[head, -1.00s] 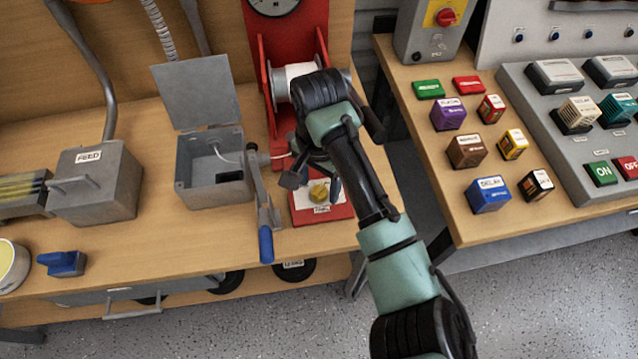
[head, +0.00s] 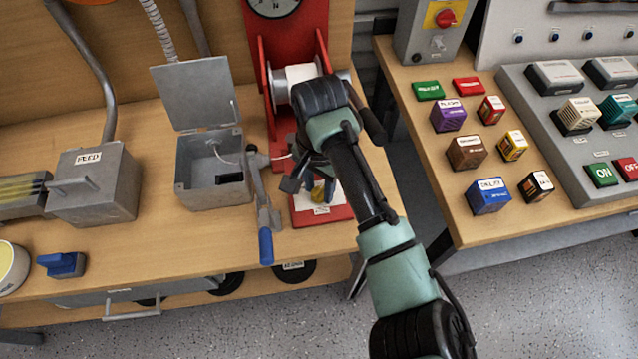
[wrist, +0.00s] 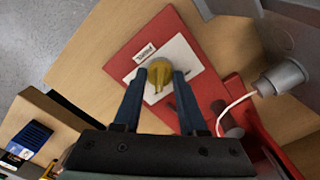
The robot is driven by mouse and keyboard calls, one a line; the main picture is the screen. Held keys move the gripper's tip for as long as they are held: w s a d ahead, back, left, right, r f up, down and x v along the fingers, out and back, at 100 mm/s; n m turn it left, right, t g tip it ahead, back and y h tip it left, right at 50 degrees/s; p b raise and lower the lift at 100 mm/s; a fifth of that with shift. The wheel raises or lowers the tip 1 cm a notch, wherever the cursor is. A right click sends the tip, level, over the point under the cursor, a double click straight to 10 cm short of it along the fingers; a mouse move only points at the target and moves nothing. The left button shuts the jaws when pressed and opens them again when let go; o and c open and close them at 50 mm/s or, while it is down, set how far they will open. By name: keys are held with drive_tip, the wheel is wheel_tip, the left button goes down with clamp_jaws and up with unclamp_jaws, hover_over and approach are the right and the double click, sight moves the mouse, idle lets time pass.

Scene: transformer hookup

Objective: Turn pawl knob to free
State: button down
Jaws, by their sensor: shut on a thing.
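The pawl knob is a small yellow knob (wrist: 159,73) on a white plate (wrist: 183,66) fixed to the red base (wrist: 146,44) of the winch. In the wrist view my gripper (wrist: 160,78) has one dark blue finger on each side of the knob and is shut on it. A ridge on the knob's top points down between the fingers. In the head view my gripper (head: 319,186) is over the red base, and the knob (head: 317,193) is mostly hidden by the fingers. The printing on the plate is too small to read.
A lever with a blue handle (head: 266,245) stands just left of the red base. An open grey box (head: 213,180) is further left. The winch drum (head: 299,75) is behind my gripper. A second bench (head: 440,190) with coloured blocks is to the right, across a gap.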

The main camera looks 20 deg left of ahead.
drive_tip(key=shift+r+p, duration=0.15)
drive_tip(key=shift+p, duration=0.4)
drive_tip(key=p, duration=0.2)
drive_tip(key=n+p, duration=0.1)
drive_tip(key=shift+s+r+n+p, duration=0.15)
drive_tip(key=shift+r+n+p, duration=0.05)
drive_tip(key=shift+n+p, duration=0.15)
drive_tip(key=n+p, duration=0.2)
drive_tip(key=p, duration=0.1)
drive_tip(key=shift+f, duration=0.1)
drive_tip(key=n+p, duration=0.1)
drive_tip(key=n, duration=0.2)
drive_tip(key=shift+f, duration=0.15)
drive_tip(key=n+p, duration=0.2)
drive_tip(key=n, duration=0.2)
drive_tip(key=shift+n, duration=0.25)
drive_tip(key=n, duration=0.3)
drive_tip(key=n+p, duration=0.1)
drive_tip(key=n, duration=0.2)
drive_tip(key=shift+w+n, duration=0.2)
drive_tip(key=shift+n, duration=0.1)
drive_tip(key=shift+c, duration=2.3)
unclamp_jaws()
